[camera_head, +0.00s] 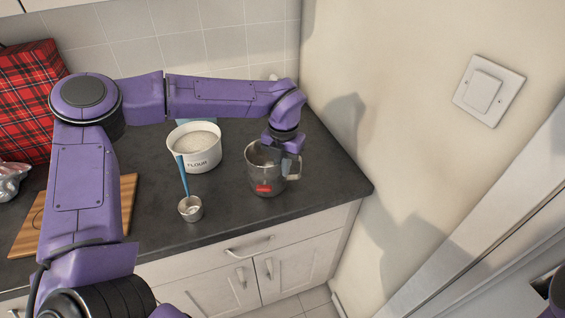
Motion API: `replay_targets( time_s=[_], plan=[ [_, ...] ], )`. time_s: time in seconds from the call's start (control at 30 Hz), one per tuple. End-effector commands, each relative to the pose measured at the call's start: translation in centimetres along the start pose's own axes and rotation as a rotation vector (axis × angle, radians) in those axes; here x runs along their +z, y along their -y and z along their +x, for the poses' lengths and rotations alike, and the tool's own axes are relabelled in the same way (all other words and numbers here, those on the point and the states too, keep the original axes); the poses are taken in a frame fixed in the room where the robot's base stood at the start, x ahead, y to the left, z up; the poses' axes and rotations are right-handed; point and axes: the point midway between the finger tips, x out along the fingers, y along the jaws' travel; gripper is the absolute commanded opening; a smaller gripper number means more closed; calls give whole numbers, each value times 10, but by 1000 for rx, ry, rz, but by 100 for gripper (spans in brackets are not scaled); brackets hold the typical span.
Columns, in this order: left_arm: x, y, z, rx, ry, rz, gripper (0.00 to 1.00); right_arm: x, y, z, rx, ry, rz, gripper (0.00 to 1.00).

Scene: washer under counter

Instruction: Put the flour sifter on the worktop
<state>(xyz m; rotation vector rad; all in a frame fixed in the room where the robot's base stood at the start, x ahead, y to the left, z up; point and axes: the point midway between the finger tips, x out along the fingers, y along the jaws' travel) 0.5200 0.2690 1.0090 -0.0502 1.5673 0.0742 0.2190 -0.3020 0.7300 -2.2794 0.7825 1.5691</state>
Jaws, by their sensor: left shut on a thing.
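The flour sifter (262,180) is a grey metal cup with a side handle and a small red label. It is upright at the right end of the dark worktop (225,225). My left gripper (284,150) comes down from above and is shut on it near the rim and handle side. The sifter's base appears at the worktop surface, but I cannot tell whether it touches. The fingertips are partly hidden. Only a small part of my right arm shows at the bottom right edge, and its gripper is not clearly visible.
A white flour bowl (200,160) stands left of the sifter. A measuring scoop (190,208) with a blue handle is in front of it. The wall (400,150) bounds the right side.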

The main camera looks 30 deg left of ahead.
Motion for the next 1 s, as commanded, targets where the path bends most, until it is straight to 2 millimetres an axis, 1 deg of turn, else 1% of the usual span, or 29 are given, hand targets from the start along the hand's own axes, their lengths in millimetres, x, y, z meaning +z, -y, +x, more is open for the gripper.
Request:
replay_targets(
  time_s=[0.17, 0.27, 0.3, 0.37, 0.4, 0.67, 0.7, 0.77, 0.83, 1.0],
  plan=[
    [0, 0, 0, 0, 2, 0, 0, 0, 0, 1, 0, 0, 0, 43],
    [0, 0, 3, 0, 1, 0, 0, 1, 0, 3, 0, 0, 0, 43],
    [0, 0, 4, 0, 1, 0, 11, 1, 0, 3, 0, 0, 0, 43],
    [0, 0, 3, 0, 1, 0, 31, 1, 0, 2, 0, 0, 0, 43],
    [0, 0, 3, 0, 1, 0, 34, 1, 0, 2, 0, 0, 0, 43],
    [0, 0, 1, 0, 1, 0, 34, 0, 0, 1, 0, 0, 0, 43],
    [0, 0, -2, 0, 1, 0, 34, -1, 0, -1, 0, 0, 0, 43],
    [1, 0, -7, 1, 3, 0, 34, 1, 0, 2, 0, 0, 0, 43],
    [1, 0, -20, 1, 6, -1, 34, 2, 1, 5, 0, 0, 0, 43],
    [1, 0, -66, 0, 7, -1, 34, 5, 1, 12, 0, 0, 0, 43]
  ],
)
